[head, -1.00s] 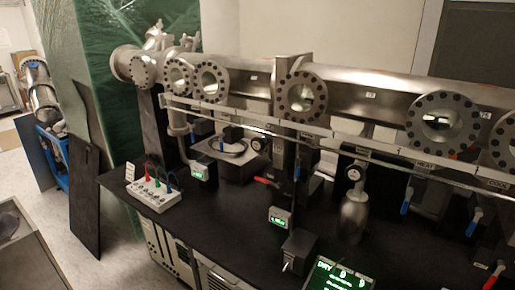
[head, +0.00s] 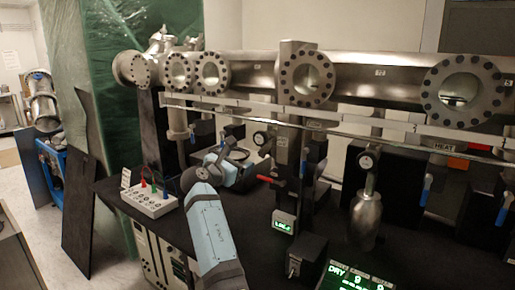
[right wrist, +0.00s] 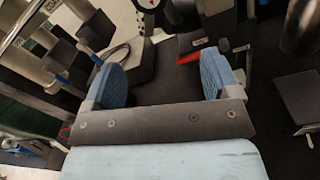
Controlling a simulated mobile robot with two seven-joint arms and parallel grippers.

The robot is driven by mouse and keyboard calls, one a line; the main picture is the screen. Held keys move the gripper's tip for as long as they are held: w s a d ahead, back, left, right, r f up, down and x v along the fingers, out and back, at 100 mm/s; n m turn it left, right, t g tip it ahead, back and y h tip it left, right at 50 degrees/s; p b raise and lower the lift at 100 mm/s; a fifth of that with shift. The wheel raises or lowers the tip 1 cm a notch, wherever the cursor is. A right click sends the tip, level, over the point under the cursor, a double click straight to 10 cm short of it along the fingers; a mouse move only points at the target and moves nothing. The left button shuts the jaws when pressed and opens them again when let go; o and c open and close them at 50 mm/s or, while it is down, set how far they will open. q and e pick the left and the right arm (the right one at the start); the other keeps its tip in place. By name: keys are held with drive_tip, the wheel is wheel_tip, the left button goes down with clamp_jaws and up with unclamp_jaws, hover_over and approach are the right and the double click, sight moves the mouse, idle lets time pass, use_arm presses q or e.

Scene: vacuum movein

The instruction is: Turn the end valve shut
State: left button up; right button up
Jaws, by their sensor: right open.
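The task's end valve is not marked, so I cannot tell which valve it is. A red valve handle (head: 264,179) lies just right of my right gripper (head: 236,168) in the head view. In the right wrist view a red handle (right wrist: 196,57) shows beyond the open fingers (right wrist: 162,82), close to the right finger. The fingers are blue, wide apart, with nothing between them. My right forearm and gripper hide part of the bench. My left gripper is not in view.
A large flanged pipe (head: 250,75) with round windows runs above the black bench, with a rail (head: 340,130) below it. A white box with coloured plugs (head: 150,200) sits left.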

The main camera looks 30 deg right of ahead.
sight(259, 139)
drive_tip(key=shift+g+h, duration=0.3)
drive_tip(key=shift+g, duration=0.1)
drive_tip(key=r+x, duration=0.1)
drive_tip(key=x, duration=0.3)
drive_tip(key=r+x, duration=0.1)
drive_tip(key=x, duration=0.4)
drive_tip(key=r+x, duration=0.1)
drive_tip(key=x, duration=0.3)
drive_tip(key=shift+w+r+p, duration=0.1)
drive_tip(key=shift+w+p, duration=0.2)
drive_tip(key=shift+w, duration=0.1)
drive_tip(key=shift+c, duration=0.4)
drive_tip(key=c, duration=0.8)
drive_tip(key=shift+c, duration=0.2)
